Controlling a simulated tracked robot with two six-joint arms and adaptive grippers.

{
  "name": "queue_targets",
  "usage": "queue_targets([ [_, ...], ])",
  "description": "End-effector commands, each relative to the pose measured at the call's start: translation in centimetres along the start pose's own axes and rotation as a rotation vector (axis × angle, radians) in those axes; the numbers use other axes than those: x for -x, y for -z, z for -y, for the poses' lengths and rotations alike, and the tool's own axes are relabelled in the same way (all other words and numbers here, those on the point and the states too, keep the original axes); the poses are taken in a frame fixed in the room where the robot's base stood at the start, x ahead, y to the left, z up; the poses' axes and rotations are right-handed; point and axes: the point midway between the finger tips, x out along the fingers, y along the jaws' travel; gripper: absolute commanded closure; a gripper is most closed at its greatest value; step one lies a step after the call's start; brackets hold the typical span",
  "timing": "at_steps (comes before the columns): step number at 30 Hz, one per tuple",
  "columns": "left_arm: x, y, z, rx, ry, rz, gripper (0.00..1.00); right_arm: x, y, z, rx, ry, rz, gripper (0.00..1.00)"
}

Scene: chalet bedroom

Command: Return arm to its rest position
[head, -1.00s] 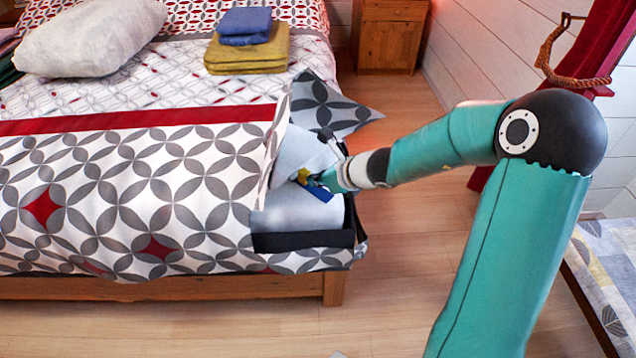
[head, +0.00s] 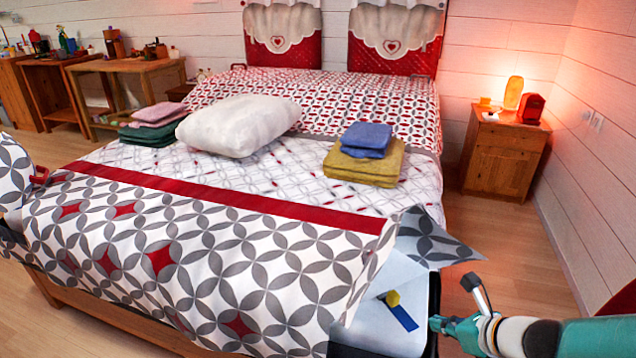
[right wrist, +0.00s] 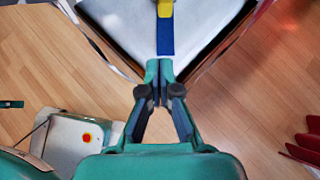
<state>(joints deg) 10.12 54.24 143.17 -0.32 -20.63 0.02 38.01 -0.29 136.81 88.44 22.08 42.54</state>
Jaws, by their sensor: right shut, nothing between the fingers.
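My right gripper (head: 437,323) is at the lower right of the head view, just beside the near right corner of the bed. It is shut and empty. In the right wrist view its fingers (right wrist: 159,75) come together at the bed corner, close to the end of a blue strip. The blue strip with a yellow part (head: 402,314) lies on the bare pale corner of the mattress (head: 375,328), apart from the gripper in the head view. My left gripper is not in view.
The bed's patterned cover (head: 190,255) is folded back at that corner, with a grey flap (head: 432,240) sticking out. Yellow towels (head: 365,165) and a white pillow (head: 238,125) lie on the bed. A nightstand (head: 503,160) stands behind, with free floor before it.

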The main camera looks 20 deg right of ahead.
Motion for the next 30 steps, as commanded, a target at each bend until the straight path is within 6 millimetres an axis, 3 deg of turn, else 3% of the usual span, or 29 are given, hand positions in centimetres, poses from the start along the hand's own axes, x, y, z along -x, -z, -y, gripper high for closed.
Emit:
queue_targets([
  [5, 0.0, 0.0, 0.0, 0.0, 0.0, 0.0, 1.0, -4.4, 1.6, -5.5, 0.022, -0.169, -0.063, 1.0],
  [8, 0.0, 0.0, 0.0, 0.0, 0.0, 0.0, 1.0, -7.2, 4.5, -10.8, 0.108, -0.327, -0.151, 1.0],
  [11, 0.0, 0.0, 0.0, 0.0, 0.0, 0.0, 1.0, -8.9, 9.4, -16.4, 0.31, -0.506, -0.272, 1.0],
  [15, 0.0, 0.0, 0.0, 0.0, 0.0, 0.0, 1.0, -9.4, 18.0, -22.6, 0.801, -0.788, -0.393, 1.0],
  [18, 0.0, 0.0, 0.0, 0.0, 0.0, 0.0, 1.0, -9.3, 22.6, -24.7, 1.195, -0.957, -0.376, 1.0],
  [21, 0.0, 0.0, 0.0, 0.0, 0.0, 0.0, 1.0, -9.6, 25.5, -25.7, 1.528, -1.072, -0.29, 1.0],
  [26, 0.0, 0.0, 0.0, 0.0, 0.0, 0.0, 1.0, -10.8, 26.9, -26.3, 1.943, -1.135, -0.091, 1.0],
  [30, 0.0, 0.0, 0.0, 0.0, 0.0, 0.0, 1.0, -12.4, 25.7, -26.2, 2.27, -1.071, 0.114, 1.0],
])
